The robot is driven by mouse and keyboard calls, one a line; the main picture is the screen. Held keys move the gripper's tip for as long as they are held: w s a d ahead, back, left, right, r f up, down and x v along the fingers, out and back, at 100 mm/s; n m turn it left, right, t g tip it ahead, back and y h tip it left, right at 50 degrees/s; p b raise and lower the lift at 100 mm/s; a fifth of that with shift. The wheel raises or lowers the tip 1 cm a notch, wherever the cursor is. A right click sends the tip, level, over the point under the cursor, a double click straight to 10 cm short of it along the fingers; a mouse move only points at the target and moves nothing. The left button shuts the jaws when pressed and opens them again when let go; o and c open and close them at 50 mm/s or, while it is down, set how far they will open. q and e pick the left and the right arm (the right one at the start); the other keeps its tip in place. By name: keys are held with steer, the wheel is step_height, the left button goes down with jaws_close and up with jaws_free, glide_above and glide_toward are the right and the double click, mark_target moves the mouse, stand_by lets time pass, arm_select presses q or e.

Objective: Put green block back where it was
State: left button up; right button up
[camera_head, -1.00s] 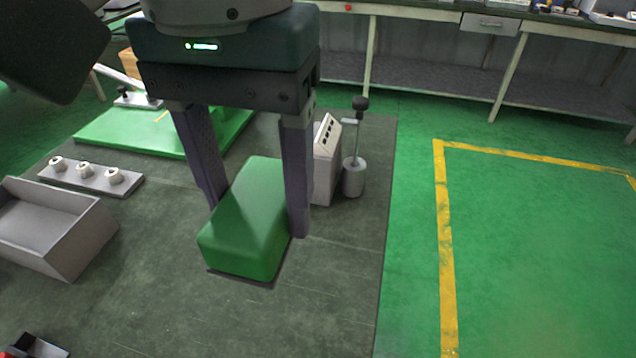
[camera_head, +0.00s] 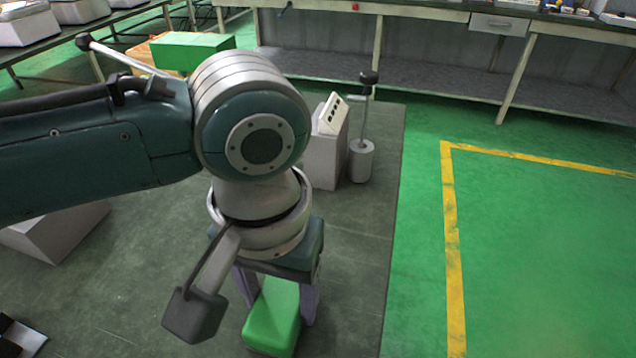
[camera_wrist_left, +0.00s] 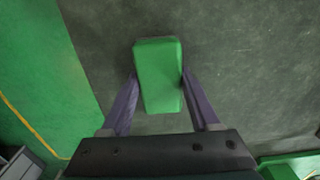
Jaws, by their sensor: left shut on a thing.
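The arm hides the block's upper end in the head view. In the left wrist view the green block (camera_wrist_left: 158,75) sits between the two purple-grey fingers of my left gripper (camera_wrist_left: 159,76), which is shut on it. I cannot tell whether the block touches the dark grey surface (camera_head: 345,270) below. My right gripper is not in view.
Another green box (camera_head: 193,50) rests on a wooden box at the back left. A grey sloped device (camera_head: 326,150) and a grey cylinder with a black-knobbed lever (camera_head: 361,160) stand behind the gripper. The surface's right front is clear.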

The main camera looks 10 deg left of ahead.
mark_target(280, 298)
arm_select(q)
steer(key=shift+f, duration=0.15)
steer(key=o, duration=1.3)
step_height(280, 298, up, 12)
steer(key=p, duration=0.3)
steer(key=s+d+f+m+t+h, duration=0.2)
steer(key=s+d+h, duration=0.15)
steer(key=s, duration=0.25)
steer(key=s+a+y, duration=0.1)
steer(key=s+a, duration=0.1)
steer(key=a, duration=0.2)
steer(key=s+a+f+t+y, duration=0.1)
steer(key=s+a, duration=0.1)
steer(key=a, duration=0.2)
steer(key=s+a+y, duration=0.1)
steer(key=s+a, duration=0.1)
steer(key=a, duration=0.3)
steer(key=shift+s+f+t, duration=0.15)
steer(key=shift+f+t, duration=0.1)
steer(key=shift+t, duration=0.05)
